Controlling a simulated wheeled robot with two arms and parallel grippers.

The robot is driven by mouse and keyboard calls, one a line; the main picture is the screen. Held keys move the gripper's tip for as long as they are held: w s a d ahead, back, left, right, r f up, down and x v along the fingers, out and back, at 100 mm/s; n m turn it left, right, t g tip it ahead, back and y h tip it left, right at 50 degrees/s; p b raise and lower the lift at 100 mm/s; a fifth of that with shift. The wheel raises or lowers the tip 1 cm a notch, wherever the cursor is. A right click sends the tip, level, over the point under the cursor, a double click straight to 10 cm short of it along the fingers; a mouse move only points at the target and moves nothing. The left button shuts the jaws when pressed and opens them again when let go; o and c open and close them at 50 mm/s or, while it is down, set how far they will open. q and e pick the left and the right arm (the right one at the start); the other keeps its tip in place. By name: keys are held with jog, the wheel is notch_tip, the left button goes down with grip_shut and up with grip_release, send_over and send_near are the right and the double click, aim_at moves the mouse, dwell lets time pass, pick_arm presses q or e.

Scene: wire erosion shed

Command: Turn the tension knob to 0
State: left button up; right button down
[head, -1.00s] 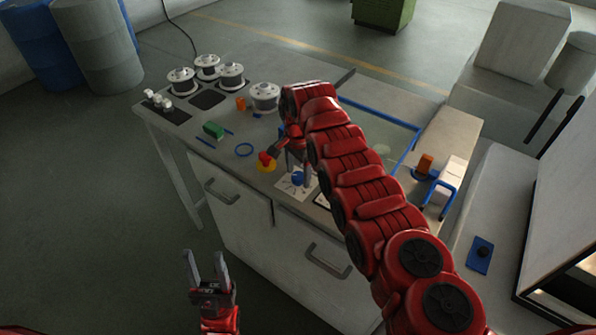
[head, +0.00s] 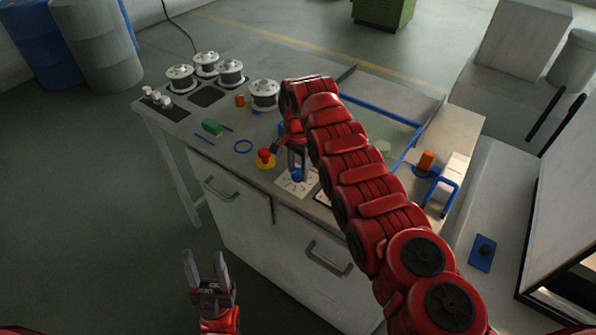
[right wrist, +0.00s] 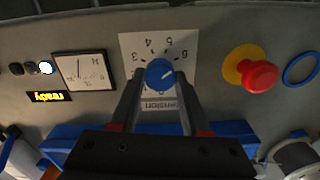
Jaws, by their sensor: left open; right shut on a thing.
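The tension knob (right wrist: 159,73) is blue, with a white pointer line, and sits on a white dial card (right wrist: 130,45) marked with numbers and the word tension. In the right wrist view the line points right and slightly up, roughly towards the 6 side; the fingers hide some of the lower numbers. The knob also shows in the head view (head: 297,176) at the bench's front edge. My right gripper (head: 297,168) reaches down from above, its fingers shut on the knob's two sides. My left gripper (head: 206,266) is open and empty, in front of the bench.
A red emergency button (right wrist: 258,77) on a yellow base sits beside the dial card. On the other side are a gauge (right wrist: 84,71) and a lit "ready" display (right wrist: 48,97).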

jog(key=n+b, duration=0.4)
jog(key=shift+f, duration=0.15)
jog(key=shift+n+b, duration=0.5)
jog(key=shift+n, duration=0.6)
jog(key=shift+n+b, duration=0.3)
jog(key=shift+n, duration=0.6)
jog(key=n, duration=0.2)
jog(key=shift+n, duration=0.4)
jog(key=n, duration=0.2)
jog(key=shift+r+n, duration=0.2)
jog(key=shift+n, duration=0.1)
jog(key=n, duration=1.3)
jog(key=shift+n+p, duration=0.3)
jog(key=shift+p, duration=0.1)
jog(key=n, duration=1.2)
jog(key=shift+n+p, duration=0.3)
jog(key=n, duration=0.6)
jog(key=shift+r+n, duration=0.1)
jog(key=shift+n, duration=0.3)
